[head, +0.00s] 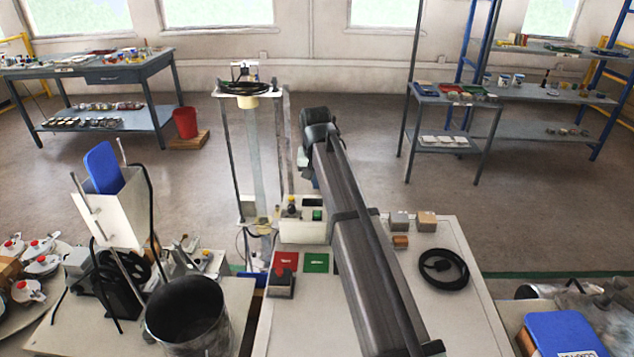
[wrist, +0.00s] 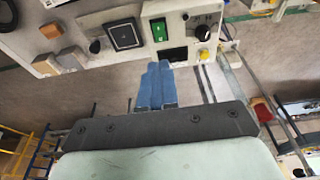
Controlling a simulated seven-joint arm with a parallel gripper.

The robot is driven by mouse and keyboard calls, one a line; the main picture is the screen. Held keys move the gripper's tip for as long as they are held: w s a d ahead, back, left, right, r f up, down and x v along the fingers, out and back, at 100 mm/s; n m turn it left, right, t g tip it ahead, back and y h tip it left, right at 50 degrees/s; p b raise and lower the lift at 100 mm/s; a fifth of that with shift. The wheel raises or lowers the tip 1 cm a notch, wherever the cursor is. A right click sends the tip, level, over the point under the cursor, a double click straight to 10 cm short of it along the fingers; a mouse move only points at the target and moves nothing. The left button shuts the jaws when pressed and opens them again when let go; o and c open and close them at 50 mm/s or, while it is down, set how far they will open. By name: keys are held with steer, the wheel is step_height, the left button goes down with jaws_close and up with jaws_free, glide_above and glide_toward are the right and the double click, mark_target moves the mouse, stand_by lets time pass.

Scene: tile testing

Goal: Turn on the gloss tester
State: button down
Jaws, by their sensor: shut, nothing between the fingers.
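A white instrument box, which looks like the gloss tester (head: 302,233), stands on the pale table just left of my arm. It carries a green switch (head: 317,215), a dark display, a black knob and a yellow button. In the wrist view the box (wrist: 180,32) is at the top, with the green switch (wrist: 159,29), black knob (wrist: 203,32), dark display (wrist: 173,55) and yellow button (wrist: 204,60). My gripper (wrist: 159,67) has its blue fingers shut and empty, with the tips just below the green switch in the picture, beside the display. I cannot tell whether they touch the box.
A red plate (head: 285,261) and a green plate (head: 316,263) lie in front of the box. Small blocks (head: 399,221) and a coiled black cable (head: 444,267) lie right of my arm. A dark pot (head: 187,310) stands at left. A tall frame (head: 240,150) rises behind the box.

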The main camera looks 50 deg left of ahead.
glide_toward(317, 215)
steer(key=x, duration=0.5)
steer(key=shift+w+a, duration=0.2)
steer(key=shift+w, duration=0.1)
steer(key=shift+x, duration=0.75)
steer(key=shift+s+d, duration=0.2)
steer(key=shift+f, duration=0.1)
steer(key=shift+s+d+f+t+y, duration=0.15)
steer(key=shift+f+t+y, duration=0.1)
steer(key=shift+t+y, duration=0.05)
steer(key=shift+w+a+r, duration=0.3)
steer(key=shift+w+a, duration=0.25)
steer(key=shift+a, duration=0.05)
